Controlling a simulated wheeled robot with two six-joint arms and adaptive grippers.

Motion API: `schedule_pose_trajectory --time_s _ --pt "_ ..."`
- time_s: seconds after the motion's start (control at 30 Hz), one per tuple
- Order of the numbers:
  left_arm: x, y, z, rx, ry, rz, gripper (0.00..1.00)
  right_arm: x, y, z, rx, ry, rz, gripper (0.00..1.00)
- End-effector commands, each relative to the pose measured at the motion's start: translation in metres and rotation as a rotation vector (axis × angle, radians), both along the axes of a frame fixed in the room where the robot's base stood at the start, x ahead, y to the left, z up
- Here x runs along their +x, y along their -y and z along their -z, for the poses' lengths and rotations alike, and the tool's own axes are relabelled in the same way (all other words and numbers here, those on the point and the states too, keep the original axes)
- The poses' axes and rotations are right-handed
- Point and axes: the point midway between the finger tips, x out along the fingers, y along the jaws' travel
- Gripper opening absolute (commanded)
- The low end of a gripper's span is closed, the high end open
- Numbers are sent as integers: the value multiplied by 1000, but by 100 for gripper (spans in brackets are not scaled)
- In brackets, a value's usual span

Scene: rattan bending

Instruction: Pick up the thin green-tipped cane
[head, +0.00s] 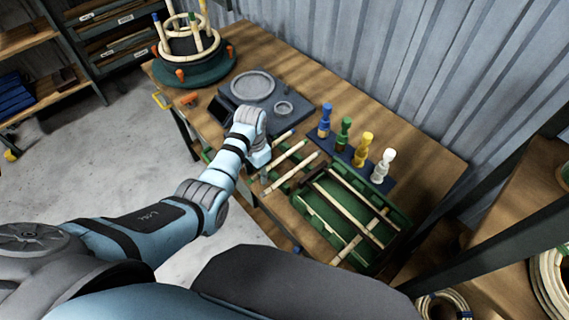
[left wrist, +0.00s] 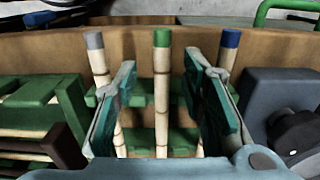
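The green-tipped cane (left wrist: 162,85) stands in the middle of the left wrist view, its green end pointing away from me. It lies across a green rack (left wrist: 145,138) between a grey-tipped cane (left wrist: 96,55) and a blue-tipped cane (left wrist: 229,50). My left gripper (left wrist: 164,90) is open, with one finger on each side of the green-tipped cane and a gap to it on both sides. In the head view my left gripper (head: 263,172) is low over the near ends of the rack's canes (head: 292,177) and hides their tips. My right gripper is out of view.
A green tray (head: 318,212) with several canes lies right of the rack. Blue, green, yellow and white pegs (head: 363,150) stand behind it. A dark station with round plates (head: 253,85) and a round jig (head: 195,72) are farther back. Bare wooden bench (head: 420,160) lies at right.

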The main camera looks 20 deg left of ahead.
Motion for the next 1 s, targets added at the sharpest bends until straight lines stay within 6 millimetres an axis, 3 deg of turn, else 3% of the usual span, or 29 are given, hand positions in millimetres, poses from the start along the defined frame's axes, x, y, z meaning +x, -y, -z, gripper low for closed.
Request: schedule_pose_trajectory --time_s 0.03,0.17,0.43,0.77,1.0 --pt "0 0 6 0 1 -1 38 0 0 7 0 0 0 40" --pt "1 0 2 0 2 0 38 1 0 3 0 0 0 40" --pt "1 1 1 0 2 2 0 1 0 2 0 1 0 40" --pt "1 1 0 0 2 2 0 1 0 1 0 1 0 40" --pt "2 2 -13 -1 3 4 0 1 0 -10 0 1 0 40"
